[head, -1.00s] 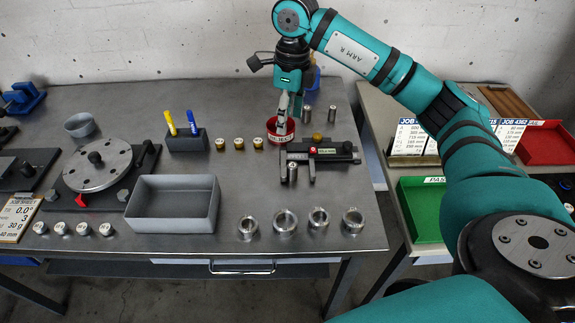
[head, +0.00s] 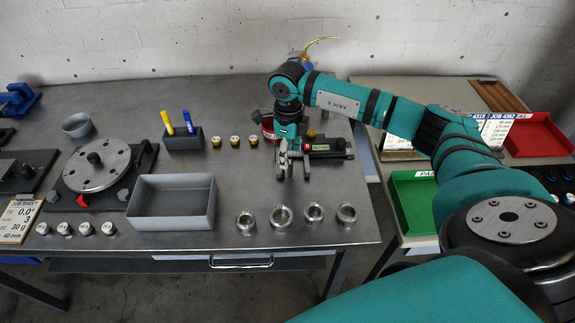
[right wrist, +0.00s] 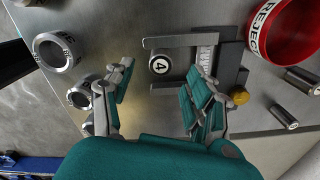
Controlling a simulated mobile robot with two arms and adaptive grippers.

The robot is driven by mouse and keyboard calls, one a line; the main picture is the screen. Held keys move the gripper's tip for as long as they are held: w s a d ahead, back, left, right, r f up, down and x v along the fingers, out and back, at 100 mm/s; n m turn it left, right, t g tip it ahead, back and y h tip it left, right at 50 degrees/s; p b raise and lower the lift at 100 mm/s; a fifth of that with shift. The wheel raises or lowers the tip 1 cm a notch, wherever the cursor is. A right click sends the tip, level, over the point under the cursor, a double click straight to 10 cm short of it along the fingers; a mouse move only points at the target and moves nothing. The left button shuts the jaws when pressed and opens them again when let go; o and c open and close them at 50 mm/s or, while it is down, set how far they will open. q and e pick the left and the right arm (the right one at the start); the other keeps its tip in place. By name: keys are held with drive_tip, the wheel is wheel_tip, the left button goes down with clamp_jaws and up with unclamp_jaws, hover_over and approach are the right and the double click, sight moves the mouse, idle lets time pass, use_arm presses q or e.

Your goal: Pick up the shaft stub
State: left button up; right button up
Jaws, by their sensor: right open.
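A short metal cylinder with a "4" on its top end (right wrist: 160,63), which looks like the shaft stub, stands between the jaws of a caliper gauge (right wrist: 193,40). In the head view the caliper (head: 328,148) lies at the right of the bench, and my gripper hides the stub. My right gripper (head: 294,168) is over the caliper's jaw end, pointing down. In the right wrist view its open fingers (right wrist: 160,75) appear on either side of the stub. They hold nothing, and I cannot tell their height above it. My left gripper is not in view.
A red reject bin (right wrist: 288,32) and two loose metal cylinders (right wrist: 300,80) (right wrist: 285,117) are beside the caliper. Several metal rings (head: 281,218) stand along the front edge. A grey tray (head: 172,222) and a rotor disc (head: 97,166) are left. Bare bench lies between tray and caliper.

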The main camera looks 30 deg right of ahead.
drive_tip(key=shift+w+f+p, duration=0.1)
drive_tip(key=shift+f+p, duration=0.2)
drive_tip(key=shift+f, duration=1.45)
drive_tip(key=shift+r, duration=0.1)
clamp_jaws()
